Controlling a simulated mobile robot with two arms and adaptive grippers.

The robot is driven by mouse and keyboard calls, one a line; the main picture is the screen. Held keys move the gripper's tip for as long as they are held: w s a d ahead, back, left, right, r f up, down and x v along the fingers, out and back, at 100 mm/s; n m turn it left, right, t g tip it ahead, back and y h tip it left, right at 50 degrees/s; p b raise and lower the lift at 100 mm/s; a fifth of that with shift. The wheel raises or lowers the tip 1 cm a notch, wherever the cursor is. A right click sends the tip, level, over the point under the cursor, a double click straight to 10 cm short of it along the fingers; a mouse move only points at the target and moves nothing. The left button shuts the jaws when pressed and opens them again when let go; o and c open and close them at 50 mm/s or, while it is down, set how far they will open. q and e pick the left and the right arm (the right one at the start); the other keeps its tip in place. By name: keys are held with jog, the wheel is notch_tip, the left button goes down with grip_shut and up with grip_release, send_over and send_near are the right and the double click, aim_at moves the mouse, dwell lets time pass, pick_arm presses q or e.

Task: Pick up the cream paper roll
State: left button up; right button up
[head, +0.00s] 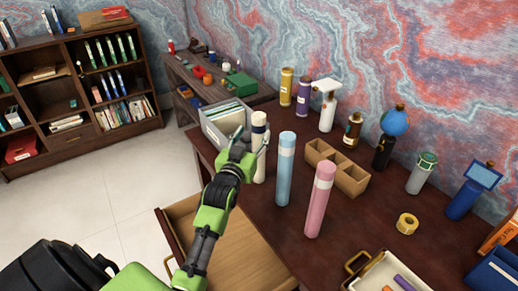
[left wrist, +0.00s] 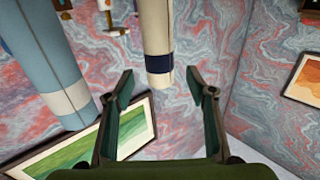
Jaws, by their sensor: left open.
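The cream paper roll (head: 259,168) with a dark navy band near its top stands upright on the desk in the head view. My left gripper (head: 251,138) is open at its upper part, with the fingers to either side of it in the picture. In the left wrist view the roll (left wrist: 154,30) hangs into the picture, and its banded end lies between and just beyond the open fingertips (left wrist: 160,75). I cannot tell whether a finger touches it. My right gripper is not in view.
A light blue roll (head: 285,165) and a pink roll (head: 319,205) stand to the right. A grey file box (head: 213,132) is close behind on the left. A cardboard divider box (head: 350,181) is further right. An open drawer (head: 235,255) juts out in front.

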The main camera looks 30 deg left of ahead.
aim_at(257, 128)
pick_arm(q)
jog(key=shift+w+a, duration=0.2)
jog(key=shift+w, duration=0.55)
jog(key=shift+w+a+r, duration=0.1)
jog(key=shift+w+p, duration=0.2)
jog(key=shift+p, duration=0.1)
jog(key=p+x, duration=0.1)
jog(key=x, duration=0.2)
jog(key=shift+w, duration=0.1)
jog(key=shift+w+a, duration=0.2)
jog(key=shift+w, duration=0.45)
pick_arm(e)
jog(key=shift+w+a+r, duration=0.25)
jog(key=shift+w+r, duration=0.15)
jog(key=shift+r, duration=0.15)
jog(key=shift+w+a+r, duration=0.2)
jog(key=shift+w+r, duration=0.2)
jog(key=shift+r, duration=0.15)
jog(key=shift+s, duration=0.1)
